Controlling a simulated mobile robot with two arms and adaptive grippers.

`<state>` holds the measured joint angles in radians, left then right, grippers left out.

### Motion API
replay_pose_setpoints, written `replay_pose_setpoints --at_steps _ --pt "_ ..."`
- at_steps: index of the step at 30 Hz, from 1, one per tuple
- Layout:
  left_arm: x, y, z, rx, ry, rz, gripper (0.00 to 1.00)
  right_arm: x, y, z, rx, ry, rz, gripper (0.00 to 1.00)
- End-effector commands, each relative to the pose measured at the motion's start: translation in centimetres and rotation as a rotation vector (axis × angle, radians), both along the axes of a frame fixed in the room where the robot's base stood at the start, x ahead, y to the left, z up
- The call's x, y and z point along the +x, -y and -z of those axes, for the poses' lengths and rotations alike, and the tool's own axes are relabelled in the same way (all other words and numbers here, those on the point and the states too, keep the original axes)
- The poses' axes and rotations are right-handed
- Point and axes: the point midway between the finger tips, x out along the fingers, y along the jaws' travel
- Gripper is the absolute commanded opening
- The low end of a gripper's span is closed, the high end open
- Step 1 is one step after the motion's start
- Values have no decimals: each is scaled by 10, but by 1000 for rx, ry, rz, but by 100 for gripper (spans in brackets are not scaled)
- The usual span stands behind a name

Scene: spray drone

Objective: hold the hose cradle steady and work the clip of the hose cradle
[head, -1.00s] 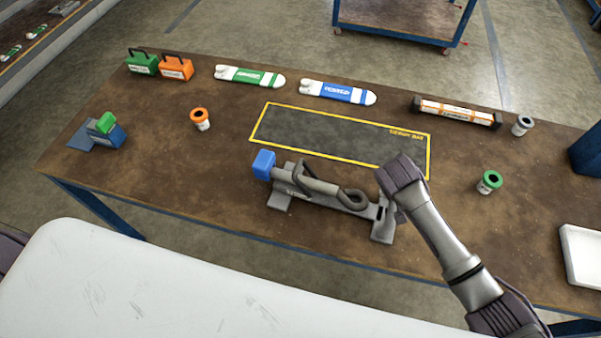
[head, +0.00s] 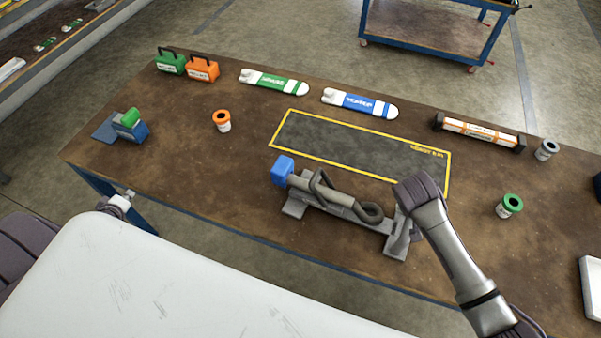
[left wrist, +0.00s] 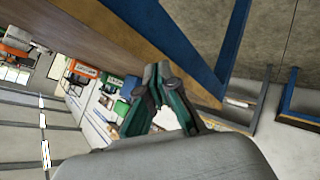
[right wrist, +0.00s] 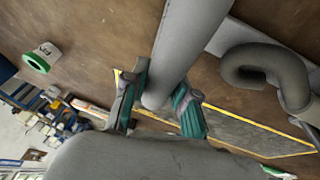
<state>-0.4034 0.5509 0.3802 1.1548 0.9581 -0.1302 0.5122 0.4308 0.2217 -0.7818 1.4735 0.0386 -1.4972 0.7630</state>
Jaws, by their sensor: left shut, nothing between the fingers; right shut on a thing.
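The grey hose cradle (head: 340,196) lies on the brown table near its front edge, with a bent bar and a curled hook on top. A blue block (head: 283,171) sits at its left end; I cannot tell if this is the clip. My right gripper is at the cradle's right end, hidden by its wrist in the head view. In the right wrist view it (right wrist: 160,92) is shut on a grey tube of the cradle (right wrist: 182,45). My left gripper (head: 122,203) is shut and empty at the table's front left edge, well apart from the cradle; its fingers (left wrist: 156,78) meet in the left wrist view.
A yellow-outlined dark mat (head: 350,145) lies empty behind the cradle. An orange-topped cup (head: 221,121), a green-topped cup (head: 509,206) and a blue-green device (head: 130,127) stand around. Cases and bottles line the back edge. The table between left gripper and cradle is clear.

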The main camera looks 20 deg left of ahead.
Motion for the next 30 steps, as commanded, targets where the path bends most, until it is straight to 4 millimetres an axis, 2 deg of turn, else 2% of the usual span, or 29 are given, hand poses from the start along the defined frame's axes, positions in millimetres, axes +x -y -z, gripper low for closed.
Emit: replay_pose_setpoints --at_steps 1,2,3,4,5,6,8,9,11,12,15,18,21,24,30 --pt "14 -18 -33 -10 81 -34 0 0 -1 0 1 -1 -1 0" --pt "23 -26 -52 -26 131 -52 0 0 -1 0 1 -1 -1 0" --pt "37 -31 -76 -55 195 -62 0 0 -1 0 1 -1 -1 0" --pt "50 -26 -91 -89 232 -52 0 0 -1 0 1 -1 -1 0" --pt "64 -8 -94 -135 238 -14 0 0 -1 1 2 -1 -1 0" --pt "78 23 -88 -190 220 54 0 0 -1 1 2 -1 -1 0" --pt "93 66 -82 -251 190 161 0 0 -1 0 2 -1 -1 0" --pt "103 96 -80 -289 177 239 0 0 -1 0 2 -1 -1 0" --pt "117 144 -83 -343 166 366 0 0 -1 0 2 -1 -1 0" --pt "124 175 -87 -376 166 455 0 0 -1 0 2 -1 -1 0" --pt "134 249 -104 -444 182 677 0 0 0 0 1 -1 0 0" --pt "135 308 -124 -489 218 867 0 0 0 0 1 -1 0 0" --pt "132 347 -142 -515 255 1006 0 0 0 0 0 -1 0 0" --pt "129 369 -153 -525 281 1086 0 0 0 0 0 0 0 0" --pt "137 389 -154 -530 295 1124 0 0 0 0 -1 0 0 0"
